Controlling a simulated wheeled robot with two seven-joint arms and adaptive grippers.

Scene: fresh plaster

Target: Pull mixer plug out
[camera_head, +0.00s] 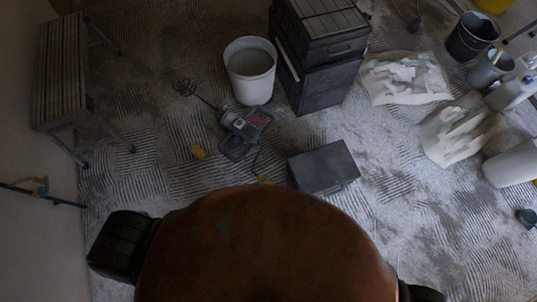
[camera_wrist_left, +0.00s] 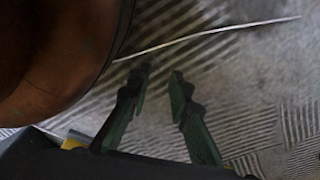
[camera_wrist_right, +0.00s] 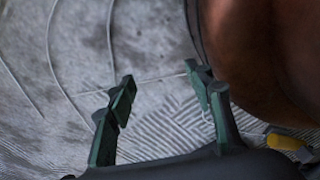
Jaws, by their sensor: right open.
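The mixer (camera_head: 242,128) lies on the floor near the middle of the head view, its whisk-like paddle (camera_head: 186,88) toward the upper left. A dark cord runs from it toward a small yellow piece (camera_head: 263,180) beside a dark grey box (camera_head: 323,167); I cannot tell whether that piece is the plug. My left gripper (camera_wrist_left: 162,73) shows in the left wrist view, fingertips apart and nothing between them. My right gripper (camera_wrist_right: 158,75) is open and empty in the right wrist view, above the floor. Neither gripper shows clearly in the head view.
A white bucket (camera_head: 250,72) and a black toolbox stack (camera_head: 318,55) stand behind the mixer. A slatted bench (camera_head: 62,72) is at left; torn bags (camera_head: 405,78) lie at right. Thin pale cables (camera_wrist_left: 215,31) cross the floor, also in the right wrist view (camera_wrist_right: 52,60).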

